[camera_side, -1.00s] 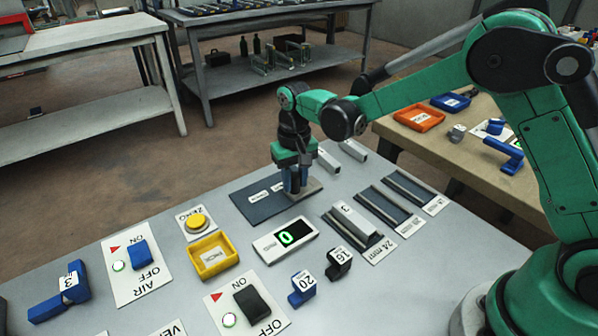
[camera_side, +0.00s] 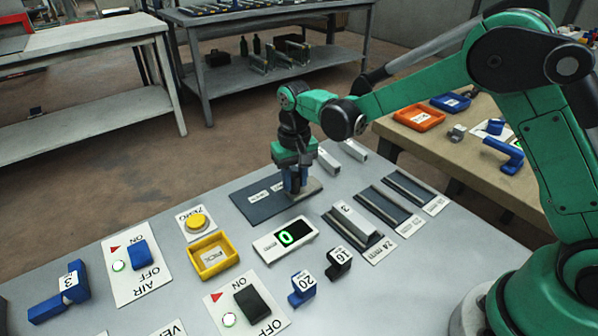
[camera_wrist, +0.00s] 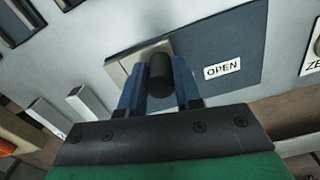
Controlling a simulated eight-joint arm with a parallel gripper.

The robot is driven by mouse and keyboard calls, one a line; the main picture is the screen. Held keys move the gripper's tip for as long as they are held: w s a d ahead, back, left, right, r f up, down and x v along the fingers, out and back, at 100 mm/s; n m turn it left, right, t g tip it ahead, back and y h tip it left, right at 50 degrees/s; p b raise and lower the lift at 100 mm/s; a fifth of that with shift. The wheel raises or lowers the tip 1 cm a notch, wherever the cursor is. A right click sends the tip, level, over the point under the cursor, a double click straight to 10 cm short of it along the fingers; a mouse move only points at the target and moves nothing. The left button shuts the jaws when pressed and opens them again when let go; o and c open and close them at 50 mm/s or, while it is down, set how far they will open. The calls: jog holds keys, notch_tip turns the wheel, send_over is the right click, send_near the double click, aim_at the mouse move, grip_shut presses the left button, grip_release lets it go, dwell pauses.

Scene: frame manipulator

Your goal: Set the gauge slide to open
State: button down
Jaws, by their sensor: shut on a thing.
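The gauge slide is a dark plate (camera_side: 253,208) lying on the grey table, with two white labels. In the wrist view the plate (camera_wrist: 228,40) shows a label reading OPEN (camera_wrist: 222,69). At the plate's right end in the side view is a light metal block (camera_side: 313,188) with a dark round knob; in the wrist view the knob (camera_wrist: 160,72) stands between my fingers. My gripper (camera_side: 294,190) is shut on this knob, with blue fingers on both sides of it. The second label is not seen in the wrist view.
A display (camera_side: 286,239) showing 0 sits in front of the plate. Slotted rails (camera_side: 389,205) lie to the right, one holding a block marked 3. A yellow tray (camera_side: 213,257) and a yellow button (camera_side: 196,221) are at left. Two grey bars (camera_side: 353,149) lie behind.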

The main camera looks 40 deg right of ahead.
jog(key=a, duration=0.6)
dwell(0.3)
jog(key=c, duration=0.7)
grip_release()
jog(key=shift+o, duration=0.5)
jog(key=shift+d, duration=0.1)
notch_tip(320, 180, up, 6)
jog(key=shift+f, duration=0.15)
